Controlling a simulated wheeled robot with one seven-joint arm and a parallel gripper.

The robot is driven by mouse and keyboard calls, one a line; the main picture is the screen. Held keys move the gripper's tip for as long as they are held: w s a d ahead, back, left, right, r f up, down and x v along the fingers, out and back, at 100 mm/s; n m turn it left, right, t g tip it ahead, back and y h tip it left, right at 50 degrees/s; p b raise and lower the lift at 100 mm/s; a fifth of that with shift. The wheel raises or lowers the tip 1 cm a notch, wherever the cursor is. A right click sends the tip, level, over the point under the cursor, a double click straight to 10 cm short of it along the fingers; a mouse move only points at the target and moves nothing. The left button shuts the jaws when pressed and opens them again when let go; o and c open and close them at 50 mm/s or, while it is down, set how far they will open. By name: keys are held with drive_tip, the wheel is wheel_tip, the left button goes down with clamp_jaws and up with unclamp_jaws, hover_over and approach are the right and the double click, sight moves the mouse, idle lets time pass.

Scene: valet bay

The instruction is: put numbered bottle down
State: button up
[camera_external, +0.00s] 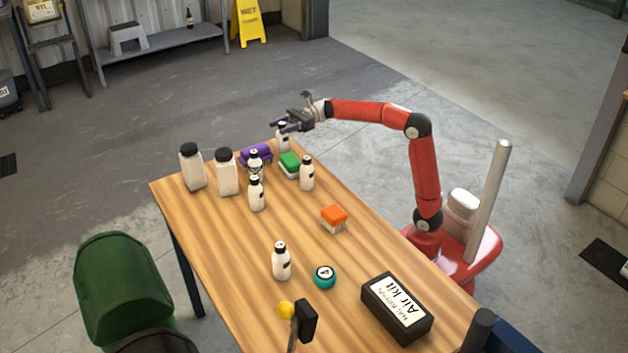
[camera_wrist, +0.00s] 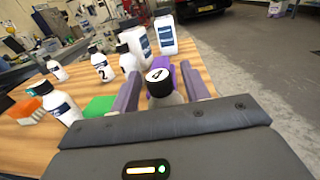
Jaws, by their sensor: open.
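A white bottle with a black cap (camera_external: 283,142) is at the far end of the wooden table and looks upright. In the wrist view its cap (camera_wrist: 159,75) shows a white disc with a dark number, seemingly 4. My gripper (camera_external: 277,127) is open, with one purple-grey finger on each side of this bottle. The fingers (camera_wrist: 160,70) show gaps to the cap in the wrist view. The bottle's lower part is hidden by the gripper body there. Another white bottle (camera_wrist: 102,66) bears the number 2.
The wooden table (camera_external: 235,265) also holds two larger white bottles (camera_external: 226,174), a purple item (camera_external: 262,151), a green brush (camera_external: 290,164) and several small bottles. The middle-left tabletop is clear.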

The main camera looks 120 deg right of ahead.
drive_tip(key=s, duration=1.2)
drive_tip(key=shift+d, duration=0.45)
